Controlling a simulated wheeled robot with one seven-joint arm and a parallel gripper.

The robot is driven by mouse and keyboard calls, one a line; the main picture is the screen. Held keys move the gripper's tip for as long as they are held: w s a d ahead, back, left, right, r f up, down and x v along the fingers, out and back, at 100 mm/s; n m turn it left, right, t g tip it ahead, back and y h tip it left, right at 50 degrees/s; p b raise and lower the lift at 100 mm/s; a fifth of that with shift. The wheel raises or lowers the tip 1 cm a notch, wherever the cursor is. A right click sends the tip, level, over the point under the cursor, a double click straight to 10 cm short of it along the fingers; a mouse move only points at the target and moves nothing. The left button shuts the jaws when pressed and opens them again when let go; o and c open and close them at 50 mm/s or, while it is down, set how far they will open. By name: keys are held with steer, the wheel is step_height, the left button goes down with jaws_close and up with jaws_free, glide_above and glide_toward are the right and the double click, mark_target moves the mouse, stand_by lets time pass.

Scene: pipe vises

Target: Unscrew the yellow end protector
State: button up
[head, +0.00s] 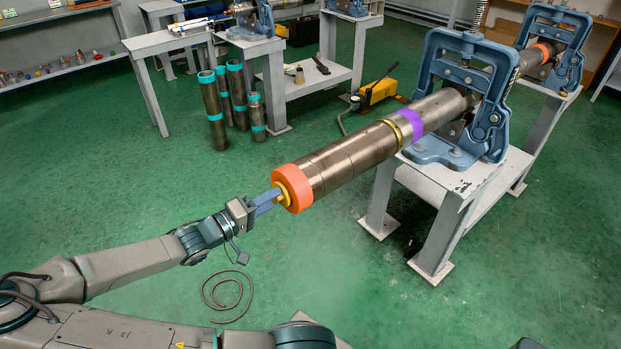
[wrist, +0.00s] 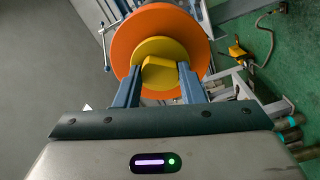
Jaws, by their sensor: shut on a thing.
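The yellow end protector (head: 284,191) sits at the near end of a long pipe (head: 352,158), inside an orange ring (head: 297,186). In the wrist view the protector (wrist: 150,48) is a yellow disc with a raised block, in front of the orange ring (wrist: 125,45). My gripper (head: 275,195) reaches the protector from the left. In the wrist view my gripper (wrist: 158,80) has a finger on each side of the raised block and is shut on it. Whether any thread shows behind the disc is hidden.
A blue pipe vise (head: 475,85) on a grey stand (head: 455,205) clamps the pipe, with another vise (head: 560,40) behind. Teal-banded pipes (head: 212,110) stand on the floor at back left. A cable (head: 225,290) lies below my arm. The green floor around the pipe end is clear.

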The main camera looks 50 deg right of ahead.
steer(key=shift+n+p, duration=5.65)
steer(key=shift+n, duration=1.45)
